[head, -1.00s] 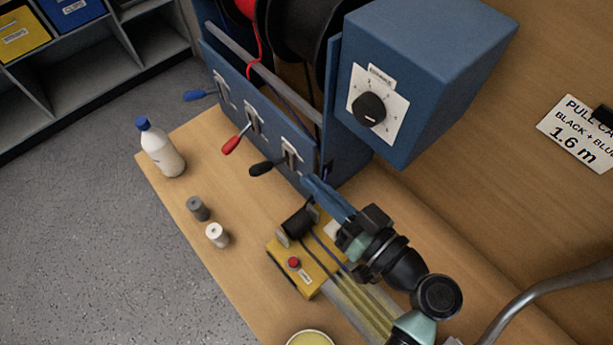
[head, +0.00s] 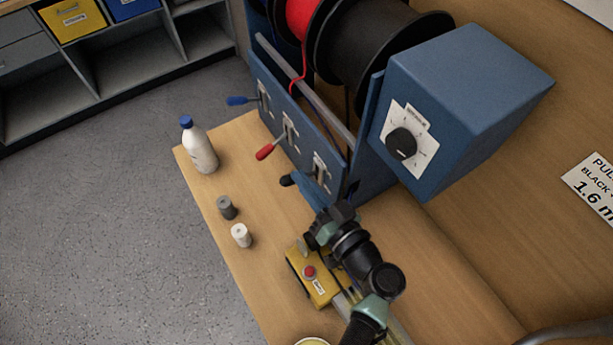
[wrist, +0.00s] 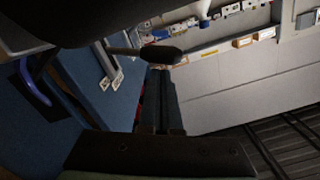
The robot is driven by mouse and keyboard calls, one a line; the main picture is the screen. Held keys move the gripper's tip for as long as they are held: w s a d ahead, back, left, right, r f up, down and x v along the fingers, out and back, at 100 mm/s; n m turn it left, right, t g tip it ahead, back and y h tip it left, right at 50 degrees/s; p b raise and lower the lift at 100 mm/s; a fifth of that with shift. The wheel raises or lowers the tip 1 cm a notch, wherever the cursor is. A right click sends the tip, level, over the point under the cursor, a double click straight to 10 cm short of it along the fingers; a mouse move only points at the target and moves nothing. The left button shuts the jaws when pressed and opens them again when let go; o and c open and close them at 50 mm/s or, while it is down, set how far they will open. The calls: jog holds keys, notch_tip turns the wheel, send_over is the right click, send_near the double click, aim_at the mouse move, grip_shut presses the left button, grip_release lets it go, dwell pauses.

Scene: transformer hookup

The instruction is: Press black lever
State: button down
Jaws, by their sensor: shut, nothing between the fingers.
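The black lever (head: 287,180) is the nearest of three levers on the blue rack's front. In the head view its knob shows just left of my fingertips, and its rod is largely hidden behind them. My gripper (head: 297,179) is shut and empty, with its blue fingers reaching up and left toward the lever. In the wrist view the black knob (wrist: 163,55) lies across the picture just beyond the tips of the shut fingers (wrist: 160,75). I cannot tell whether they touch.
The red lever (head: 266,152) and blue lever (head: 238,100) are farther along the rack. A white bottle (head: 201,150), a grey spool (head: 227,208) and a white spool (head: 241,236) stand near the bench's left edge. A yellow box (head: 318,285) with a red button lies below my wrist.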

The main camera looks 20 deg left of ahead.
jog(key=shift+f, duration=0.1)
jog(key=n+b, duration=0.1)
jog(key=b, duration=0.2)
jog(key=s+f+n+b, duration=0.1)
jog(key=b, duration=0.3)
jog(key=shift+a+f+n, duration=0.3)
jog(key=shift+a+n, duration=0.05)
jog(key=shift+n, duration=0.05)
jog(key=shift+r, duration=0.1)
